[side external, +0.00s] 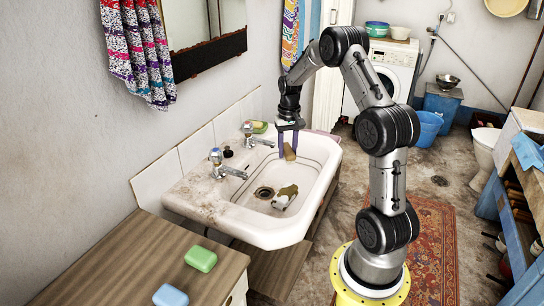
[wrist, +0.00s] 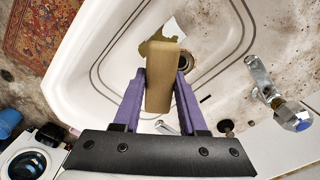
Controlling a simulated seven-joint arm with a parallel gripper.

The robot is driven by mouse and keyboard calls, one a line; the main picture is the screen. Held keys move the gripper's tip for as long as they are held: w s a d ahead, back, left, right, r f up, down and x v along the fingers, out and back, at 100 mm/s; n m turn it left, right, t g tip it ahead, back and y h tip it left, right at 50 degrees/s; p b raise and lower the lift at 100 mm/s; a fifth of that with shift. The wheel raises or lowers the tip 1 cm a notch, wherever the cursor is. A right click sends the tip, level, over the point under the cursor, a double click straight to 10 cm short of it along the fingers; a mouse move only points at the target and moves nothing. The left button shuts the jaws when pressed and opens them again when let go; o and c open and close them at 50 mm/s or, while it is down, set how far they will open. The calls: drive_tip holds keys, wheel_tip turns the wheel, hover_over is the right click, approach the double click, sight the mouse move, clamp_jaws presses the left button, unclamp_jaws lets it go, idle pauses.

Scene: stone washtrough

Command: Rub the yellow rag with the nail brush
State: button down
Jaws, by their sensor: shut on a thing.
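My gripper (side external: 287,146) is over the far part of the white sink basin, with its purple fingers pointing down. It is shut on the nail brush (side external: 290,153), a tan wooden block. In the wrist view the brush (wrist: 161,80) sits between the two fingers (wrist: 160,102); its bristles are not visible. The yellow rag (side external: 289,190), a dull olive-yellow, lies crumpled on the basin floor near the drain. In the wrist view the rag (wrist: 149,46) shows beyond the brush and is partly hidden by it. The brush is above the rag and apart from it.
A white piece (side external: 281,202) lies against the rag. The drain (side external: 264,192) is beside them. Two taps (side external: 228,165) stand along the wall side of the sink. A green soap (side external: 201,258) and a blue soap (side external: 170,296) lie on the wooden counter (side external: 150,258).

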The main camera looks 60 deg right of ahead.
drive_tip(key=shift+w+a+f, duration=0.1)
drive_tip(key=shift+a+f, duration=0.05)
drive_tip(key=shift+f, duration=2.3)
drive_tip(key=shift+a+f, duration=0.1)
drive_tip(key=shift+f, duration=2.35)
